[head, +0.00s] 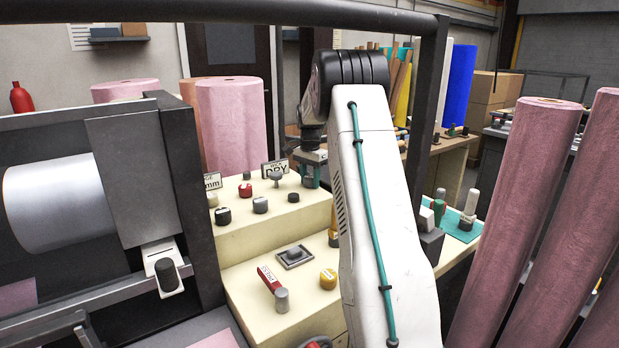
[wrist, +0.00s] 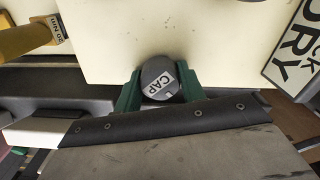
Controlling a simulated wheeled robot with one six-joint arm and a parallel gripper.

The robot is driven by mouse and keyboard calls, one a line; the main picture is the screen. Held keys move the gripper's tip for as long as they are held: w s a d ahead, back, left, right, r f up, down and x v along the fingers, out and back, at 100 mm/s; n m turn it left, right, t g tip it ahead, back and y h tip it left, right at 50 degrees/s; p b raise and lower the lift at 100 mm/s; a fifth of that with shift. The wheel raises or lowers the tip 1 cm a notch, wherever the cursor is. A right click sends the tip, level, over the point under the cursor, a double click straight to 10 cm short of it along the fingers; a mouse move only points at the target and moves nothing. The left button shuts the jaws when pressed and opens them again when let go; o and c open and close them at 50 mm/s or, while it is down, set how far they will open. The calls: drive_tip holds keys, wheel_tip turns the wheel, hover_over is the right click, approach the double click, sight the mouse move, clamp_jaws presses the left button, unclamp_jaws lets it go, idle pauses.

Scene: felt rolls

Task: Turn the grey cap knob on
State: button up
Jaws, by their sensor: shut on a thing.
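The grey cap knob (wrist: 161,79) is round, with a white label reading CAP on its face, tilted in the wrist view. It sits at the edge of a cream panel (wrist: 160,30). My gripper (wrist: 160,84) has a green finger on each side of the knob and is shut on it. In the head view my gripper (head: 311,168) is at the back of the cream stepped console, partly behind my white arm. I cannot make out the cap knob there; my arm and gripper seem to hide it.
A DRY sign (wrist: 293,48) stands right of the knob; a yellow handle (wrist: 28,40) lies left. On the console are a red-handled lever (head: 271,280), a yellow knob (head: 328,279) and several dark knobs. Pink felt rolls (head: 520,200) lean at the right. A dark-framed machine (head: 135,150) stands left.

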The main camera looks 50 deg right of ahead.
sight(310, 177)
drive_tip(key=m, duration=0.4)
drive_tip(key=shift+f, duration=0.1)
drive_tip(key=m, duration=0.5)
idle(0.4)
drive_tip(key=o, duration=1)
drive_tip(key=shift+r, duration=2.55)
